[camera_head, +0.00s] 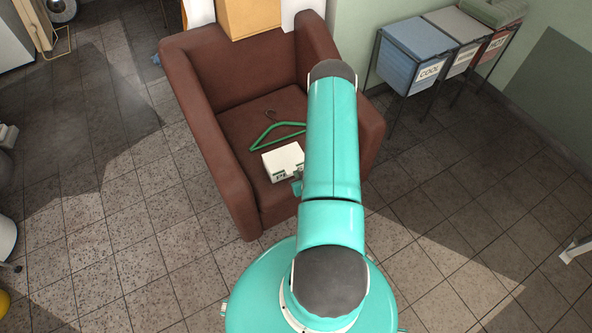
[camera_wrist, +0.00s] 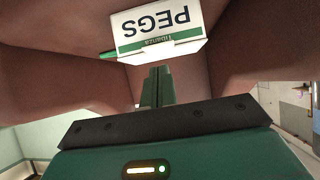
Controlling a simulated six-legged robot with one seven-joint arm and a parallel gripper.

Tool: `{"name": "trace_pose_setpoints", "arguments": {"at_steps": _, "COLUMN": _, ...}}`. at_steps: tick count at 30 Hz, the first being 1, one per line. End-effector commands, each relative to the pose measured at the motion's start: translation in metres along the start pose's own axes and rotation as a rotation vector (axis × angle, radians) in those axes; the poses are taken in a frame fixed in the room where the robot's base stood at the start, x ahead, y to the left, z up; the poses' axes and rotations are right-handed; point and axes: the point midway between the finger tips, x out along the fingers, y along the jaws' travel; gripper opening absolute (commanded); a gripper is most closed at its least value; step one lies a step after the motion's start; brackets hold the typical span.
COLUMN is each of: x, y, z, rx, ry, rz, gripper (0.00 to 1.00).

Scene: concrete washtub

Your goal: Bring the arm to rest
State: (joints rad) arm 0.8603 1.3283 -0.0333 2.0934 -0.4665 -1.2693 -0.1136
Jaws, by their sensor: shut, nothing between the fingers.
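My gripper (camera_wrist: 157,72) shows in the wrist view with its two fingers together, shut and empty. Its fingertips point at a white box labelled PEGS (camera_wrist: 157,22), whose lettering is upside down there. I cannot tell whether the fingertips touch the box. In the head view my teal arm reaches forward over a brown armchair (camera_head: 197,95), and the gripper is mostly hidden behind it. The white box (camera_head: 281,160) lies on the seat just left of the arm. A green clothes hanger (camera_head: 264,133) lies on the seat behind the box.
A cardboard box (camera_head: 249,17) stands at the chair's back. Bins marked COOL (camera_head: 417,60) and HOT (camera_head: 496,44) stand in a rack at the right. The tiled floor (camera_head: 110,235) is open left of the chair. A yellow object (camera_head: 4,302) shows at the left edge.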

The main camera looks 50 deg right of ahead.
Motion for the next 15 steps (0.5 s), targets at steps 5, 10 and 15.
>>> {"name": "trace_pose_setpoints", "arguments": {"at_steps": 5, "x": -0.021, "y": 0.000, "z": 0.030, "rx": 0.000, "ry": -0.003, "rz": 0.000, "gripper": 0.00}}
{"name": "trace_pose_setpoints", "arguments": {"at_steps": 10, "x": -0.035, "y": -0.001, "z": 0.048, "rx": 0.000, "ry": 0.000, "rz": -0.001, "gripper": 0.00}}
{"name": "trace_pose_setpoints", "arguments": {"at_steps": 15, "x": -0.040, "y": 0.000, "z": 0.054, "rx": -0.001, "ry": 0.002, "rz": 0.000, "gripper": 0.00}}
